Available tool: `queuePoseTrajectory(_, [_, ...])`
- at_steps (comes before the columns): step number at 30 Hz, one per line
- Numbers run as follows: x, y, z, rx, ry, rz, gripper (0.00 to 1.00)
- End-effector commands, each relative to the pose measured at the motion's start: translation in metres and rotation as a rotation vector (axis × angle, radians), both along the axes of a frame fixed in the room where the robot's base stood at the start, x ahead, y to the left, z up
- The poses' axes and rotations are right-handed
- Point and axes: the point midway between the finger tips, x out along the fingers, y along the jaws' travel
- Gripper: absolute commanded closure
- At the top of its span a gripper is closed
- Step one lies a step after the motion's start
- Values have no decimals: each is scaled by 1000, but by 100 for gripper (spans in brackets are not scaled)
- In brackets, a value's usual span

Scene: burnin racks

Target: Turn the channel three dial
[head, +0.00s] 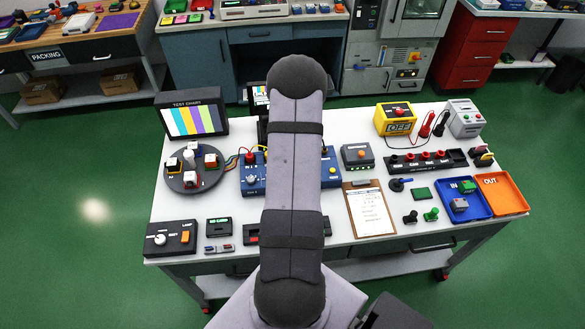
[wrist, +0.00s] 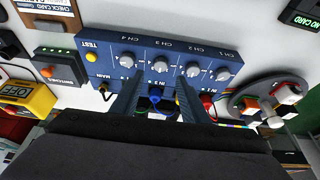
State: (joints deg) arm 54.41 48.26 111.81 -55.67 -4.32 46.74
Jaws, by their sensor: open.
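The blue channel box (wrist: 105,62) fills the middle of the wrist view, its labels upside down. The channel three dial (wrist: 160,64) is a grey round knob, second from the left in a row of several. My gripper (wrist: 158,82) is open, with one fingertip on either side below this dial; I cannot tell whether they touch it. A blue plug with a cable (wrist: 155,97) shows between the fingers. In the head view the box (head: 331,172) shows on both sides of my arm, which hides its middle and my gripper.
The neighbouring dials, channel four (wrist: 127,60) and channel two (wrist: 193,70), sit close on either side. A red plug (wrist: 208,100) is near the right finger. A round turntable (head: 190,180) stands left of the box and a clipboard (head: 369,210) lies to the front right.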

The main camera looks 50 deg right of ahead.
Motion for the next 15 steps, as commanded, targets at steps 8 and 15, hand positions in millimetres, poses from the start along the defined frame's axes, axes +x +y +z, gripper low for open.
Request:
queuePoseTrajectory(8, [2, -1, -4, -8, 1, -35, 59])
queuePoseTrajectory(15, [7, 2, -6, -9, 0, -171, 59])
